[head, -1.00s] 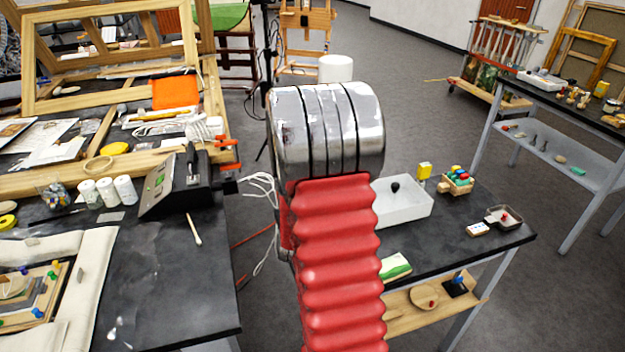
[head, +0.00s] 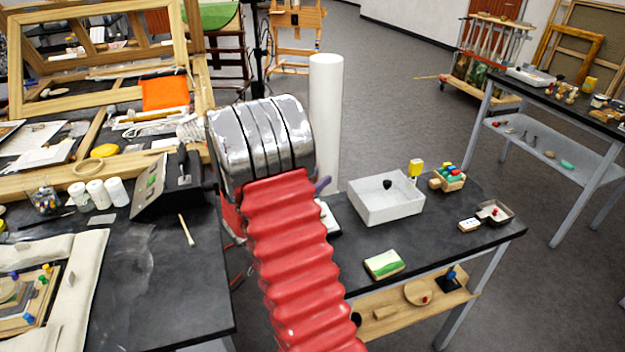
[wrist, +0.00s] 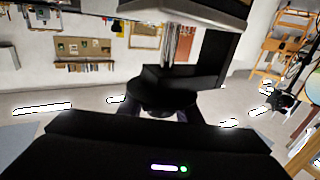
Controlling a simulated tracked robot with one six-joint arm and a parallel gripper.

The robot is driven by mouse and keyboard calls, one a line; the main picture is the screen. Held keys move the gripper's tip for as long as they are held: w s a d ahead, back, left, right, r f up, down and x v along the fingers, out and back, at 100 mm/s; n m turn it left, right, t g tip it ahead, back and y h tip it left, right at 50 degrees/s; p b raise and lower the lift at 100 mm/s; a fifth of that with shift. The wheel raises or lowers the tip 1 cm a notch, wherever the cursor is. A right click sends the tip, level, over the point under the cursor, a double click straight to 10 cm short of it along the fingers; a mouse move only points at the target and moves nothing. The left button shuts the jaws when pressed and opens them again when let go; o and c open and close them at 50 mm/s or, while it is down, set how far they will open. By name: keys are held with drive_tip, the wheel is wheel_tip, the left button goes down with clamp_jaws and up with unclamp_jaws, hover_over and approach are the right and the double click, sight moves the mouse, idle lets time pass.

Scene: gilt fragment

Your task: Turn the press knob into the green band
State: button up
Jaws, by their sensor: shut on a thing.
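In the wrist view, the dark fingers of my gripper (wrist: 160,111) come in from both sides of a black round knob (wrist: 160,99) and are shut on it. The knob sits under a black body (wrist: 190,77) with bright metal rods above it, which seems to be the press. No green band shows in the wrist view. I cannot tell the knob's pointer or angle. In the head view my red arm and metal cuff hide the gripper and the knob.
A dark sloped box (head: 152,188) with green marks stands on the left table. A white column (head: 326,120) rises behind my arm. On the right table are a white tray (head: 388,210) and a green-and-white block (head: 384,264). Grey floor lies beyond.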

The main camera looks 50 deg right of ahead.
drive_tip(key=m+g, duration=0.1)
drive_tip(key=g, duration=0.1)
drive_tip(key=m+g+y, duration=0.1)
drive_tip(key=m+g, duration=0.1)
drive_tip(key=g, duration=0.1)
drive_tip(key=s+m+g, duration=0.1)
drive_tip(key=m+g, duration=0.1)
drive_tip(key=shift+a+y, duration=0.25)
drive_tip(key=shift+y, duration=0.15)
drive_tip(key=m+g+y, duration=0.1)
drive_tip(key=g, duration=0.1)
drive_tip(key=s+m+g+y, duration=0.1)
drive_tip(key=m+g+y, duration=0.1)
drive_tip(key=a+m+g+y, duration=0.1)
drive_tip(key=m+g, duration=0.1)
drive_tip(key=shift+s+r+y, duration=0.1)
drive_tip(key=shift+s+y, duration=0.15)
drive_tip(key=shift+y, duration=0.05)
drive_tip(key=shift+g, duration=0.3)
drive_tip(key=o, duration=1)
drive_tip(key=shift+s+y, duration=0.1)
drive_tip(key=shift+y, duration=0.2)
drive_tip(key=shift+o, duration=0.2)
drive_tip(key=shift+a, duration=0.1)
